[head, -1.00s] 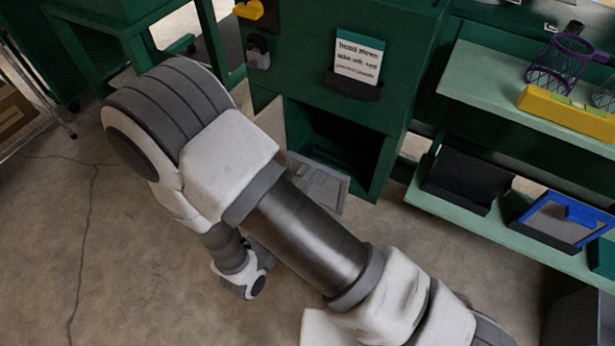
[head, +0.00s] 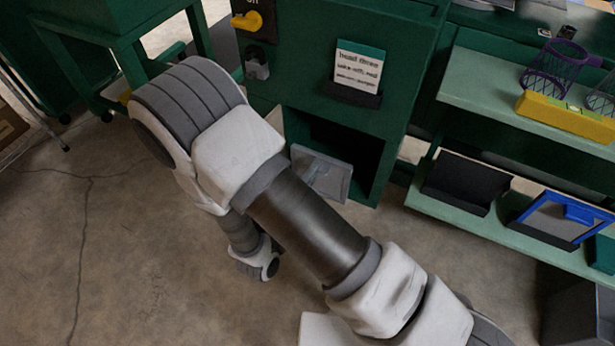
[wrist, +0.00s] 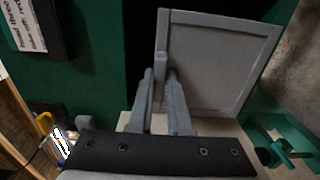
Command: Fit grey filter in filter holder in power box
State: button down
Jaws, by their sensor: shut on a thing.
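The grey filter (head: 322,176) is a flat square panel with a raised frame and a tab on one side. In the head view it is tilted in front of the lower opening of the green power box (head: 300,75). In the wrist view my gripper (wrist: 168,82) is shut on the tab of the filter (wrist: 215,62), with the panel reaching up and to the right. The dark opening (head: 350,145) is behind the filter; the holder inside cannot be made out. My arm hides the gripper in the head view.
A yellow rotary switch (head: 247,21) and a card holder (head: 354,92) are on the box front. To the right, a green shelf holds a black tray (head: 466,183), a blue-framed panel (head: 562,218), a yellow block (head: 565,117) and a purple basket (head: 553,72). Cracked floor is clear at left.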

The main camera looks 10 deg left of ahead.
jog(key=f+b+x, duration=0.1)
jog(key=f+x, duration=0.2)
jog(key=x, duration=0.9)
dwell(0.5)
jog(key=shift+f+b, duration=0.25)
jog(key=shift+b, duration=0.3)
dwell(0.5)
jog(key=c, duration=0.8)
grip_release()
jog(key=p+v, duration=0.3)
jog(key=v, duration=1.4)
jog(key=shift+s+a, duration=0.1)
jog(key=shift+s, duration=0.15)
jog(key=shift+r, duration=0.15)
